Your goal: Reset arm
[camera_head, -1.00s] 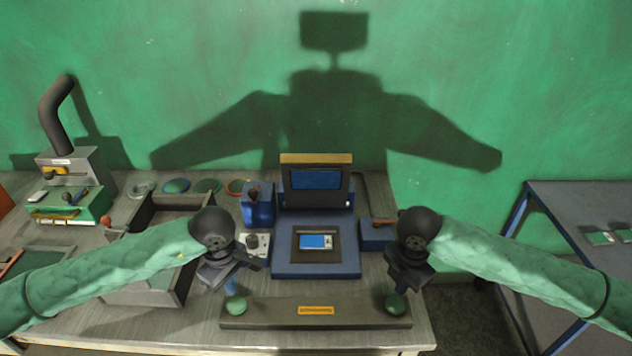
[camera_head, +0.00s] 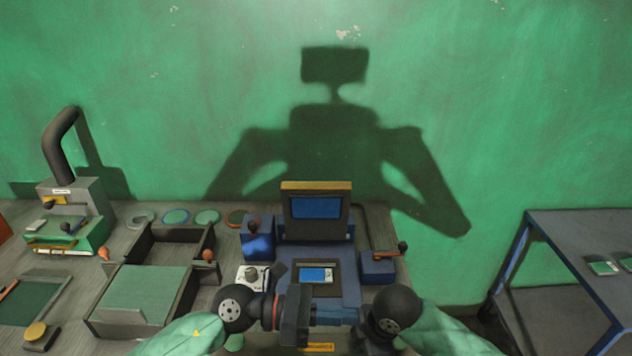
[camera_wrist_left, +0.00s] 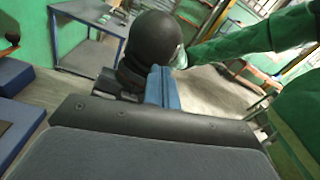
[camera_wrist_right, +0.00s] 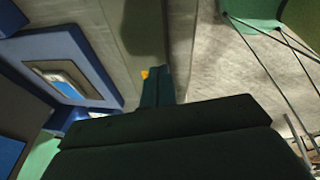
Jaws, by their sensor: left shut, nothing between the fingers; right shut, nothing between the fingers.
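My left gripper (camera_head: 338,315) is low in the middle of the head view, in front of the blue console. Its blue fingers are together and empty, pointing right toward my right wrist. They also show closed in the left wrist view (camera_wrist_left: 162,88), near the black ball of my right wrist; I cannot tell if they touch. My right gripper (camera_head: 366,334) is a little lower and largely hidden in the head view. In the right wrist view its fingers (camera_wrist_right: 157,85) are together with nothing between them.
The blue console (camera_head: 284,262) with a small screen stands behind the grippers. Left of it are a grey open-top box (camera_head: 178,322) and a green machine with a black pipe (camera_head: 62,150). A side table (camera_head: 575,222) stands at right, across a floor gap.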

